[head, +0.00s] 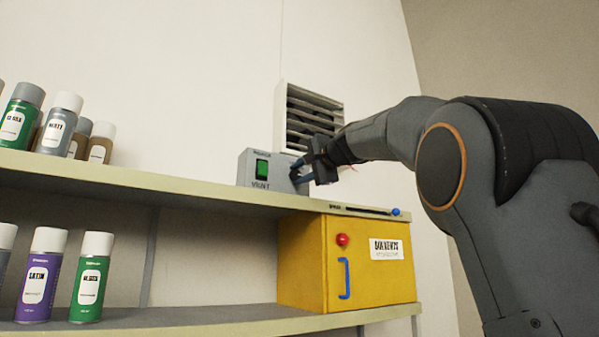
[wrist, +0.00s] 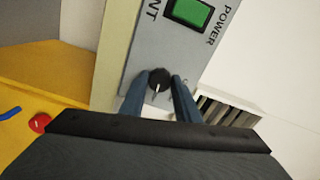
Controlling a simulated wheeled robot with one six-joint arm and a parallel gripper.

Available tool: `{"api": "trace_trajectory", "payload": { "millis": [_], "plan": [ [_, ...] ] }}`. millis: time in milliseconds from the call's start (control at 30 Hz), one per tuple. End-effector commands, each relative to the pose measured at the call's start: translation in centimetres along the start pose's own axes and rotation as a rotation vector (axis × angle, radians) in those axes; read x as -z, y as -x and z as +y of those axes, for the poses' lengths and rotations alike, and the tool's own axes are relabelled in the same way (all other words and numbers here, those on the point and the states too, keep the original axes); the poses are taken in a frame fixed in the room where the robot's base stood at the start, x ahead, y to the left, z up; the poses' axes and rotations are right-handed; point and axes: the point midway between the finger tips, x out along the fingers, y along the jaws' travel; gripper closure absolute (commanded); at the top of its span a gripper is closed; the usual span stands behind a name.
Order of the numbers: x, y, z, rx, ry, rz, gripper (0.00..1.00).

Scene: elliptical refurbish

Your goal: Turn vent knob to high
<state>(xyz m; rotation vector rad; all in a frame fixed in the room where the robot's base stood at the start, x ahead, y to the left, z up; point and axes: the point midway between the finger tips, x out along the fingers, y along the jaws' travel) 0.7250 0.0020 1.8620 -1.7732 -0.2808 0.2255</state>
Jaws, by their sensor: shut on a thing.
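The vent control box (head: 262,170) is grey with a green power switch (head: 262,170) and stands on the upper shelf. In the wrist view the box's face (wrist: 150,45) shows the green switch (wrist: 191,13) and a black vent knob (wrist: 159,79) with a light pointer line. My gripper (head: 300,172) is at the right side of the box's front. In the wrist view its two blue-grey fingers (wrist: 158,95) are on either side of the knob, shut on it. The markings around the knob are too small or hidden to read.
A slatted wall vent (head: 308,118) is behind the box. A yellow cabinet (head: 310,265) with a red knob (head: 342,240) and blue handle (head: 345,279) is below. Spray cans (head: 60,122) stand on the upper shelf at left, with more cans (head: 90,277) below.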

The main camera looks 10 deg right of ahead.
Motion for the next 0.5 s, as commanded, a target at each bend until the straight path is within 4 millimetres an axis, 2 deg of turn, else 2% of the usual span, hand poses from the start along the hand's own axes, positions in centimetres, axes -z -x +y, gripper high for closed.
{"api": "trace_trajectory", "payload": {
  "millis": [500],
  "plan": [
    [0.03, 0.01, 0.0, 0.0, -0.039, 0.001, 0.93]
  ]
}}
